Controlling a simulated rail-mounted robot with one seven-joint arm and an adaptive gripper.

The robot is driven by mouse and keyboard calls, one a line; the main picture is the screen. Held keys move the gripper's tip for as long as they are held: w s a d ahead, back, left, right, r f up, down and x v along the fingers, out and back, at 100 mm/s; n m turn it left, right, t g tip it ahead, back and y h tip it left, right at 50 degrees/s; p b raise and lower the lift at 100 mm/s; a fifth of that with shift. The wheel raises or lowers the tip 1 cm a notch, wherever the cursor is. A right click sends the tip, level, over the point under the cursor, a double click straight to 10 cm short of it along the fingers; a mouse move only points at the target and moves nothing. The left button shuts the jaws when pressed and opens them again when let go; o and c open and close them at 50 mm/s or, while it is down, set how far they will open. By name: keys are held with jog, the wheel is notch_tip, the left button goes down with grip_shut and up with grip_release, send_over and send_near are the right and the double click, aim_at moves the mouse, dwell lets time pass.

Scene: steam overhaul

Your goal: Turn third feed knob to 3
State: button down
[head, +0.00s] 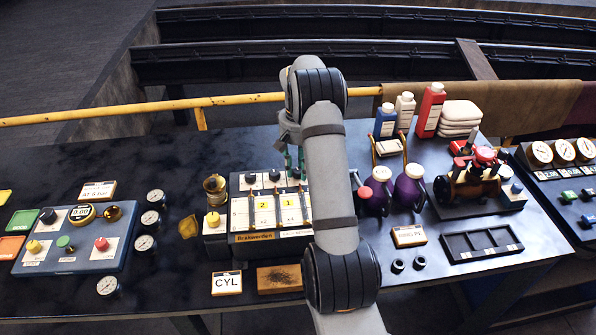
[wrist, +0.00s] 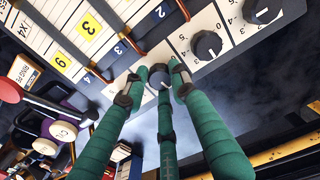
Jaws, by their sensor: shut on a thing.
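The panel (head: 230,214) on the bench has a row of three black feed knobs on its back edge. The third feed knob (head: 296,173) is the rightmost one, beside my arm. My gripper (head: 293,165) reaches down onto it from above. In the wrist view, the green fingers of my gripper (wrist: 157,82) are closed around the dark third knob (wrist: 160,74). The fingers hide most of its dial, so I cannot read its setting. The middle knob (wrist: 207,46) and the first knob (wrist: 262,11) stand free beside it, with white pointer marks and printed numbers.
Yellow number cards (head: 262,203) sit on the panel front. A brass cup (head: 214,186) stands left of it. Purple jugs (head: 409,190) stand close on the right, beyond my arm. A yellow rail (head: 140,107) runs behind the bench. The bench between the gauges and panel is mostly clear.

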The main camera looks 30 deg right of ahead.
jog(key=m, duration=0.2)
jog(key=m+b, duration=0.2)
jog(key=m, duration=0.1)
jog(key=shift+s+a+f+m, duration=0.1)
jog(key=shift+s+f+m, duration=0.1)
jog(key=shift+f+m, duration=0.1)
jog(key=shift+a+r+m+b, duration=0.1)
jog(key=shift+m+b, duration=0.45)
jog(key=shift+m, duration=1.55)
jog(key=c, duration=1.4)
grip_release()
jog(key=shift+w+r, duration=0.15)
jog(key=shift+c, duration=0.2)
jog(key=shift+o, duration=0.2)
jog(key=shift+r, duration=0.15)
jog(key=shift+w+r, duration=0.1)
jog(key=shift+r, duration=0.25)
notch_tip(320, 180, up, 11)
